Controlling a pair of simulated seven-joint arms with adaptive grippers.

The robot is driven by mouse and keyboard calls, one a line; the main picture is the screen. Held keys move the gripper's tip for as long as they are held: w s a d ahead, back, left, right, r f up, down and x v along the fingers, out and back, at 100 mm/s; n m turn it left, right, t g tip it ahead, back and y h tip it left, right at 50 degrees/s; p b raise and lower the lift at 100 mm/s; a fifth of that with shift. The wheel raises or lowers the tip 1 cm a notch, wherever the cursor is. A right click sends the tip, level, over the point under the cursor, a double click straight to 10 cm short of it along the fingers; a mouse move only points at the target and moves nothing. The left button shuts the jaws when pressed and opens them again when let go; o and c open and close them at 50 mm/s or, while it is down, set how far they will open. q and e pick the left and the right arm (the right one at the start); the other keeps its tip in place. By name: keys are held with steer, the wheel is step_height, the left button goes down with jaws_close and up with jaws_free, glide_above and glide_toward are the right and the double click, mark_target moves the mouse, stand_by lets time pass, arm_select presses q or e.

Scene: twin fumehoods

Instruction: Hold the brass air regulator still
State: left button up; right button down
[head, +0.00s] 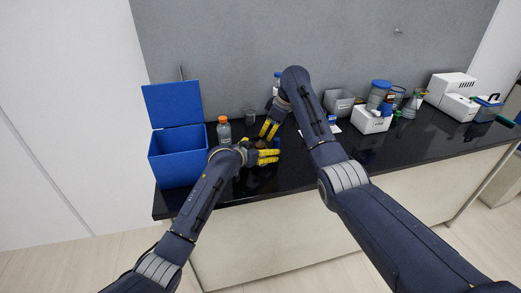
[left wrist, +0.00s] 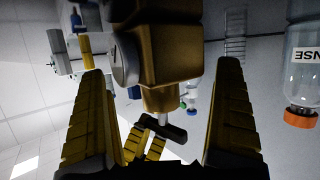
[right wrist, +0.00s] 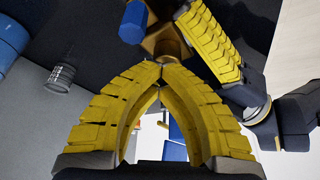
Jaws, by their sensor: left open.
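The brass air regulator (left wrist: 165,50) has a round gauge on its left side and a dark T-shaped handle (left wrist: 170,127) in the left wrist view. My left gripper (head: 270,153) is open, with one finger on each side of the regulator. Gaps show between both fingers and the brass body. My right gripper (right wrist: 160,66) has its fingertips together close to the brass part (right wrist: 165,43) in the right wrist view. Its yellow fingers show beside the handle in the left wrist view. I cannot tell whether the handle is between them. In the head view the arms mostly hide the regulator.
An orange-capped bottle (head: 224,131) and an open blue bin (head: 177,155) stand left of the grippers. A small dark beaker (head: 250,116) is behind them. The black counter's front edge is near.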

stand_by(0.3)
arm_select(q)
steer(key=c, duration=1.7)
arm_select(e)
steer(key=c, duration=2.1)
jaws_free()
steer(key=shift+c, duration=0.2)
steer(key=o, duration=0.6)
arm_select(q)
steer(key=shift+c, duration=0.9)
arm_select(e)
steer(key=shift+o, duration=0.3)
arm_select(q)
steer(key=shift+f, duration=0.1)
